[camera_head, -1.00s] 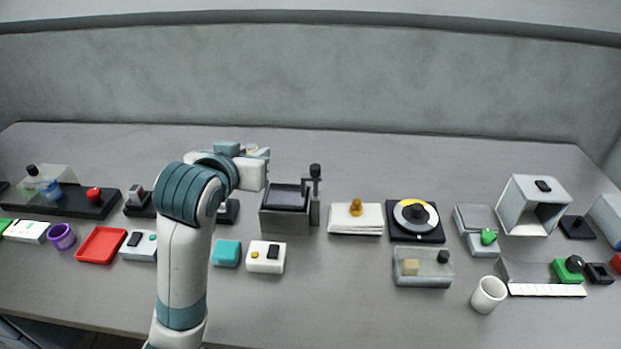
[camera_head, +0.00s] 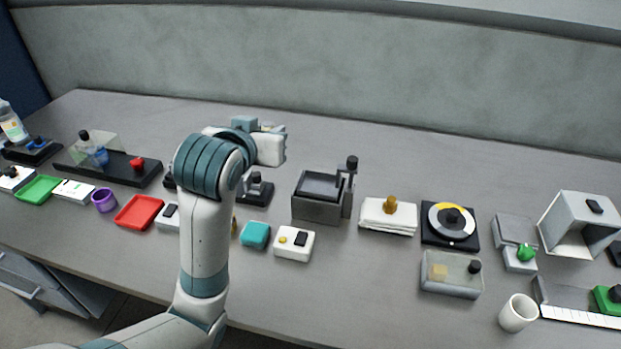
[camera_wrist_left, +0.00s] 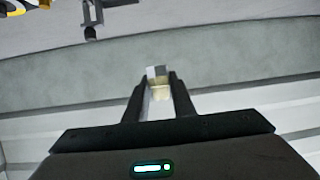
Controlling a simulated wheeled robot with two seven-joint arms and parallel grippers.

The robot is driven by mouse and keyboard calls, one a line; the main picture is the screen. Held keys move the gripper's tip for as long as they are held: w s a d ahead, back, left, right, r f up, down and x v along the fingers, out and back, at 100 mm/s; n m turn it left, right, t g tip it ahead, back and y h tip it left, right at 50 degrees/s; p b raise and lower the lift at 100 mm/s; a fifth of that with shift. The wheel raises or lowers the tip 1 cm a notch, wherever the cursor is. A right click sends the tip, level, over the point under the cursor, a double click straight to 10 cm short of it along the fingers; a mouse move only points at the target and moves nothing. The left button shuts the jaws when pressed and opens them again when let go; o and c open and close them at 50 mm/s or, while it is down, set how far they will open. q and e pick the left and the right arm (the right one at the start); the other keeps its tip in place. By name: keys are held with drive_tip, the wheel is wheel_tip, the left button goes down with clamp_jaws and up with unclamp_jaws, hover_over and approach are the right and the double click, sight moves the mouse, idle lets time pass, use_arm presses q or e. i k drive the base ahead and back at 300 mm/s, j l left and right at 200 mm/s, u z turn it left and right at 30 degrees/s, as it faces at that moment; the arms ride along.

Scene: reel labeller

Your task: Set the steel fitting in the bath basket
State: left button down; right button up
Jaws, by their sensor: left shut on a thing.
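My left gripper (camera_head: 276,144) is up above the table, behind and left of the grey bath (camera_head: 318,211). In the left wrist view my left gripper (camera_wrist_left: 158,90) is shut on a small block-like piece, grey above and yellowish below, which I take as the steel fitting (camera_wrist_left: 158,73). Its lower part is between the fingers. The bath is a grey box with a dark recessed top that looks like the basket (camera_head: 322,186), and a dark upright post (camera_head: 348,180) at its right side. My right gripper is not in view.
Left of the bath are a black stand (camera_head: 255,190), a teal block (camera_head: 254,235) and a white switch box (camera_head: 294,244). Right of it are a white stack (camera_head: 388,217) and a black dial plate (camera_head: 450,226). The table behind the bath is clear.

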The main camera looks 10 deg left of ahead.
sight(317, 188)
drive_tip(key=i+l+u, duration=0.2)
drive_tip(key=l, duration=0.25)
drive_tip(key=l+u, duration=0.25)
drive_tip(key=l, duration=0.15)
drive_tip(key=l+u, duration=0.2)
drive_tip(key=l, duration=0.25)
drive_tip(key=i, duration=0.05)
